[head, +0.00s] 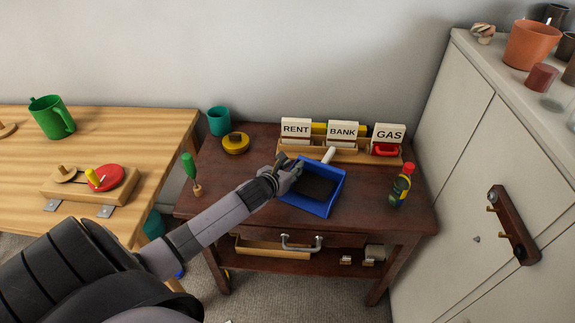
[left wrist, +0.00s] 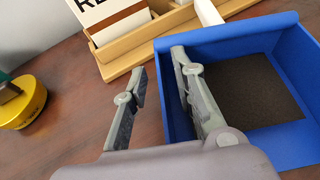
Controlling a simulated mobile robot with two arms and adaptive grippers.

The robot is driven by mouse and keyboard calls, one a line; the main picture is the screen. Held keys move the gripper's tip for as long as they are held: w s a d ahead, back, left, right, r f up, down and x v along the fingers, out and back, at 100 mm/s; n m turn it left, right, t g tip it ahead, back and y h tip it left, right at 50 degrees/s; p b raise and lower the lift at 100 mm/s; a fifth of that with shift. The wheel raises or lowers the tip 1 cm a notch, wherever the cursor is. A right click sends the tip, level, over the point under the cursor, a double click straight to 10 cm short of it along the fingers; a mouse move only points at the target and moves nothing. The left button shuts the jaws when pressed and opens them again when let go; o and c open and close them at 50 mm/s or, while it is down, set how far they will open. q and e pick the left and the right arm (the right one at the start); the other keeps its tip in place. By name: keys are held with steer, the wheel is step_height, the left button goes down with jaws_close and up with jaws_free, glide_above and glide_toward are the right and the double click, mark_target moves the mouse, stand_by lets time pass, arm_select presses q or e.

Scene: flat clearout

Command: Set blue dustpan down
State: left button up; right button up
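The blue dustpan (head: 307,208), with a dark inner floor and a pale handle, lies on the dark wooden desk (head: 240,185), in front of the letter rack. My left gripper (head: 285,172) is at the dustpan's left side. In the left wrist view, my left gripper (left wrist: 158,80) is open, with one finger inside the dustpan (left wrist: 235,40) and the other outside its left wall. A gap shows between the outer finger and the wall. My right gripper is not in view.
The letter rack (head: 325,152) holds cards marked RENT, BANK and GAS. A small dark bottle with a red cap (head: 400,186) stands at right.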

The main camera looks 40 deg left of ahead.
arm_select(q)
steer(key=v, duration=1)
steer(key=shift+s+r+p, duration=0.1)
steer(key=shift+s+p, duration=0.25)
steer(key=shift+p, duration=0.05)
steer(key=shift+s+d+r, duration=0.15)
steer(key=shift+s+r, duration=0.15)
steer(key=shift+s, duration=0.25)
